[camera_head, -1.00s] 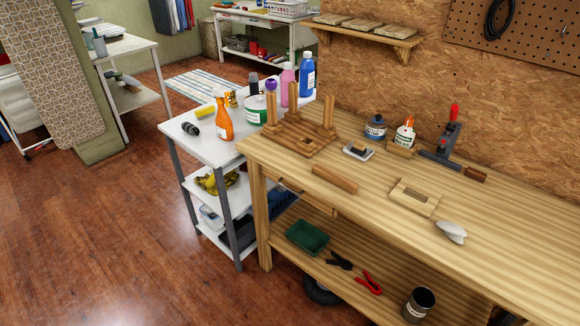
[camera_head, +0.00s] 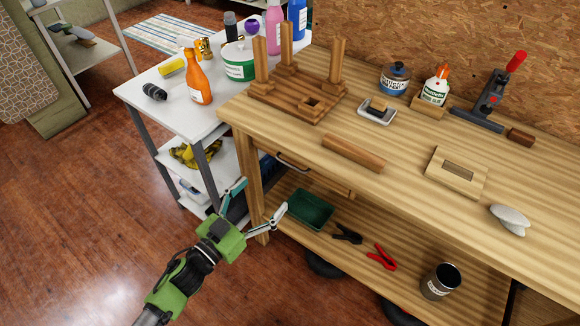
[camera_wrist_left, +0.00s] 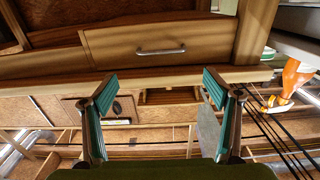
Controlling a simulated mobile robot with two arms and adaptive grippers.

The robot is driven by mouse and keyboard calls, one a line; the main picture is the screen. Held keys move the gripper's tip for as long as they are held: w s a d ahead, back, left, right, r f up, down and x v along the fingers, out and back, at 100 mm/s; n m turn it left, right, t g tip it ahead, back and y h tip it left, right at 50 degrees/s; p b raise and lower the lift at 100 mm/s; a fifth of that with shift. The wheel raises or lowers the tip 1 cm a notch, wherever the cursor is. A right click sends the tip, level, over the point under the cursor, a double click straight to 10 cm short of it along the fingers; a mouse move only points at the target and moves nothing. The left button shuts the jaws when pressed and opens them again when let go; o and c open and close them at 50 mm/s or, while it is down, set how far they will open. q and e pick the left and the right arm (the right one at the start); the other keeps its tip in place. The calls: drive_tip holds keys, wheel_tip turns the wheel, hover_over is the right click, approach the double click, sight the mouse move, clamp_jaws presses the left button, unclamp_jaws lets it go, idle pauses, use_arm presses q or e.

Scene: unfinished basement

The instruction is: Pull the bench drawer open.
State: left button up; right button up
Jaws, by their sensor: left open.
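The wooden workbench (camera_head: 400,190) stands at the right in the head view. Its drawer (camera_head: 325,180) sits under the front edge of the top, near the left leg, and looks shut. The drawer has a metal bar handle (camera_head: 292,162). In the left wrist view the drawer front (camera_wrist_left: 110,45) and its handle (camera_wrist_left: 161,51) show ahead, past the fingertips. My left gripper (camera_head: 262,198) is open and empty, below and in front of the handle, apart from it. Its two fingers also show in the left wrist view (camera_wrist_left: 160,85). My right gripper is not in view.
The lower shelf holds a green tray (camera_head: 310,209), black and red clamps and a can (camera_head: 441,281). A white cart (camera_head: 135,95) with an orange spray bottle (camera_head: 198,80) stands left of the bench. A wood block (camera_head: 352,153) lies above the drawer. Floor at the left is clear.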

sight(289, 164)
use_arm(q)
drive_tip(key=x, duration=1.3)
drive_tip(key=shift+a+f, duration=0.1)
drive_tip(key=shift+a, duration=0.15)
drive_tip(key=c, duration=1.3)
